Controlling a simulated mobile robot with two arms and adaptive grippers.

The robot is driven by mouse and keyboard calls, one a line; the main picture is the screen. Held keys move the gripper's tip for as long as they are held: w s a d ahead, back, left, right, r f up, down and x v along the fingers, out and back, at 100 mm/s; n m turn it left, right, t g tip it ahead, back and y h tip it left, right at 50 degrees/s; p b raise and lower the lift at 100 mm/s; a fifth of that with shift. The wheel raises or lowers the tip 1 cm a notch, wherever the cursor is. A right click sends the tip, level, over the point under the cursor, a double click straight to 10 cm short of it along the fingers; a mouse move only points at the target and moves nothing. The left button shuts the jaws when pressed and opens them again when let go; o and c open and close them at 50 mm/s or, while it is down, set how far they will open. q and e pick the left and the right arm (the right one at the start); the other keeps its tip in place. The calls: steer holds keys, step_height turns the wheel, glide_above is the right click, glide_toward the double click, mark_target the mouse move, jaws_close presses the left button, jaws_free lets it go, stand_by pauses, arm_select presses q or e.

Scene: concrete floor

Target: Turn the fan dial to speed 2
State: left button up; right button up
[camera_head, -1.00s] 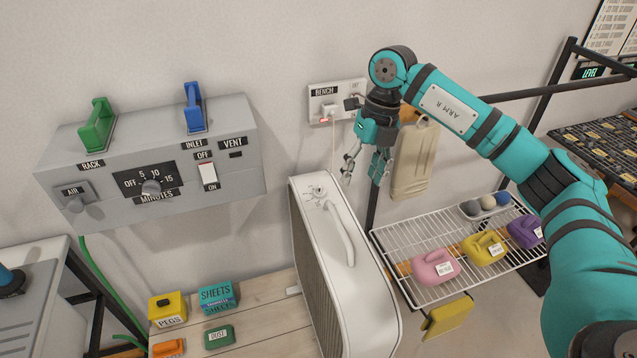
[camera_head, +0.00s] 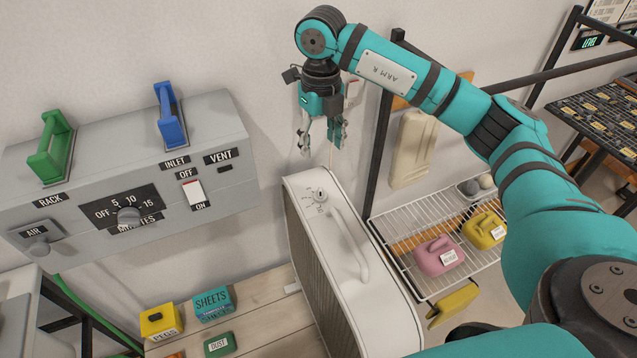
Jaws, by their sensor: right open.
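The fan (camera_head: 350,270) is a tall white box with a dark grille on its left side and a carry handle on top. Its dial (camera_head: 319,195) is a small round knob at the back end of the top, with small marks around it that are too small to read surely. My right gripper (camera_head: 321,143) points down, open and empty, above and behind the dial, near the wall. It is apart from the dial. My left gripper is not in view.
A grey wall panel (camera_head: 90,180) with switches, a timer knob and green and blue handles is at left. A wire shelf (camera_head: 405,228) with pink (camera_head: 438,257) and yellow jugs stands right of the fan. Boxes (camera_head: 213,304) sit on the wooden bench.

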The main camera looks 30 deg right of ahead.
mark_target(321, 191)
step_height(321, 191, down, 13)
steer(key=p, duration=0.3)
steer(key=shift+f+p, duration=0.1)
steer(key=shift+p, duration=0.25)
steer(key=shift+w+f, duration=0.1)
steer(key=shift+f, duration=0.6)
jaws_close()
